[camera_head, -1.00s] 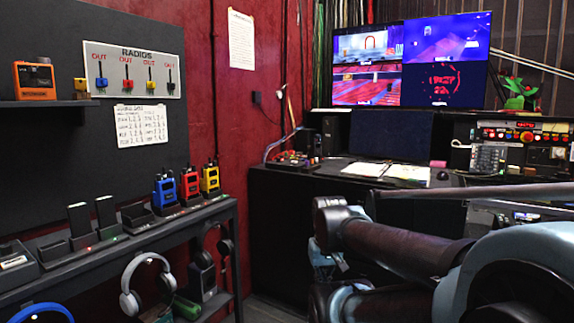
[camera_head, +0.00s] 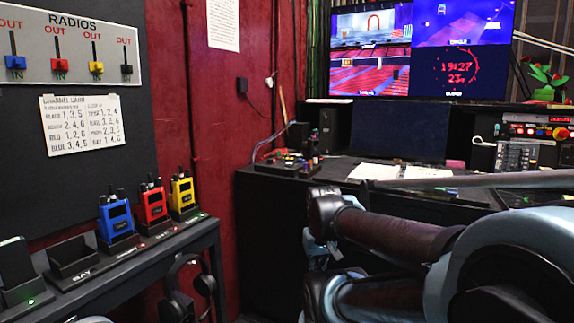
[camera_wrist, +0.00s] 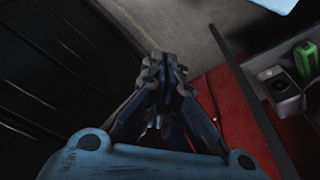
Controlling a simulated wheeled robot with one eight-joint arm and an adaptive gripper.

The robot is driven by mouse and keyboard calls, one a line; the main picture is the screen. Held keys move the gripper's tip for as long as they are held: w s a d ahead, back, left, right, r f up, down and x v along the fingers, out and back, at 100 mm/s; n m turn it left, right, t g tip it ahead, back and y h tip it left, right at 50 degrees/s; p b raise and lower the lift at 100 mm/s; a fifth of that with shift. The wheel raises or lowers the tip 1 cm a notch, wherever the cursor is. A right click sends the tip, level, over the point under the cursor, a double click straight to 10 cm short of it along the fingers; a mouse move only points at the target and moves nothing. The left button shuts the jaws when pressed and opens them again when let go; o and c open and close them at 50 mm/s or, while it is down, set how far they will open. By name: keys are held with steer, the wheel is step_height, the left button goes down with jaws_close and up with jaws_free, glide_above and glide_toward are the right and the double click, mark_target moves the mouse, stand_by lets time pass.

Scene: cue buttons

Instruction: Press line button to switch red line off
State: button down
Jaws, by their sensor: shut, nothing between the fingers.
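My gripper (camera_wrist: 163,65) is shut and empty in the wrist view, pointing down over the floor between a dark panelled front and a red surface. In the head view my arm is folded at the lower right, before the desk. A small dark box with coloured controls (camera_head: 287,163) sits at the left end of the black desk (camera_head: 270,205). A larger control panel (camera_head: 540,130) with lit buttons and a red knob stands at the right end. Labels on both are too small to read, so I cannot tell which control is the line button. My gripper touches neither.
A shelf (camera_head: 150,255) with blue (camera_head: 116,218), red (camera_head: 152,205) and yellow (camera_head: 183,193) radios runs along the left. A monitor (camera_head: 425,50) and open papers (camera_head: 375,172) are at the desk. A red wall (camera_head: 220,90) lies behind. Headphones hang below the shelf.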

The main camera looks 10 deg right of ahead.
steer(key=shift+w, duration=0.15)
step_height(320, 180, up, 33)
steer(key=m+t, duration=0.7)
steer(key=m, duration=0.2)
glide_above(289, 164)
steer(key=w+d, duration=0.1)
steer(key=w, duration=0.1)
steer(key=shift+s+d+f, duration=0.1)
steer(key=shift+s+f, duration=0.05)
steer(key=shift+s, duration=0.05)
steer(key=shift+f, duration=0.1)
steer(key=shift+f, duration=4.3)
steer(key=shift+f, duration=0.15)
